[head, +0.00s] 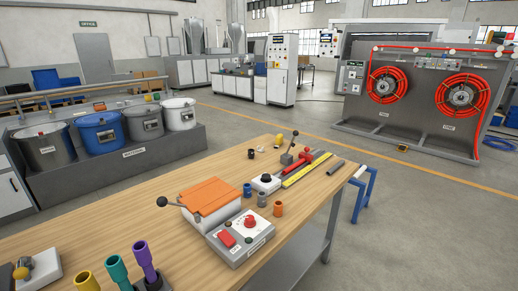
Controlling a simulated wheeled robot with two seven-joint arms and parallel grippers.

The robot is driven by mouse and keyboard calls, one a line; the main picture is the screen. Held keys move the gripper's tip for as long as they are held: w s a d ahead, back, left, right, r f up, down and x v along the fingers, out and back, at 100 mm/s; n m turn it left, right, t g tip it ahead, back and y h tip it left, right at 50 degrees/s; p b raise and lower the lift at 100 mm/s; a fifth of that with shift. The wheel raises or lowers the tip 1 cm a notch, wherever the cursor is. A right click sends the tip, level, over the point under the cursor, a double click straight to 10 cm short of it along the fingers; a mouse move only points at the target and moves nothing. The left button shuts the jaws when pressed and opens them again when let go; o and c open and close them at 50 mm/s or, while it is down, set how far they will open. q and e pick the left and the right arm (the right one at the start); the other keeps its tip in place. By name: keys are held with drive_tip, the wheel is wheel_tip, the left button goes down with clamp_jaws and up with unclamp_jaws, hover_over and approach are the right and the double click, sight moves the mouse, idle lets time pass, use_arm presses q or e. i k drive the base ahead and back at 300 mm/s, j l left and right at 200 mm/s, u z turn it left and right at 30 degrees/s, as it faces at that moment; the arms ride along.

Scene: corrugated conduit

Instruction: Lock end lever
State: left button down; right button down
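Two levers with black ball knobs show on the wooden workbench (130,228); I cannot tell which is the end lever. One lever (180,204) lies nearly level, its knob out to the left of a white box with an orange ribbed top (207,196). The other lever (293,143) stands tilted upward on a small grey block (287,159) toward the bench's far end, beside a red clamp-like part (308,162). Neither of my grippers is in view, and nothing touches either lever.
A grey control box (240,238) with a red knob and red switch stands in front of the orange-topped box. Purple, teal and yellow cylinders (118,270) stand at the near edge. A yellow strip (308,169) lies near the right edge. The bench's left middle is clear.

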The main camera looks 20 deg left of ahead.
sight(296, 134)
drive_tip(key=k+j+u, duration=0.15)
drive_tip(key=k+j, duration=0.25)
drive_tip(key=i+u, duration=0.1)
drive_tip(key=u, duration=0.75)
drive_tip(key=i+l+u, duration=0.15)
drive_tip(key=l+u, duration=0.2)
drive_tip(key=l, duration=0.15)
drive_tip(key=l+u, duration=0.4)
drive_tip(key=l, duration=0.15)
drive_tip(key=l+u, duration=0.35)
drive_tip(key=l, duration=0.2)
drive_tip(key=l+u, duration=0.1)
drive_tip(key=l, duration=1)
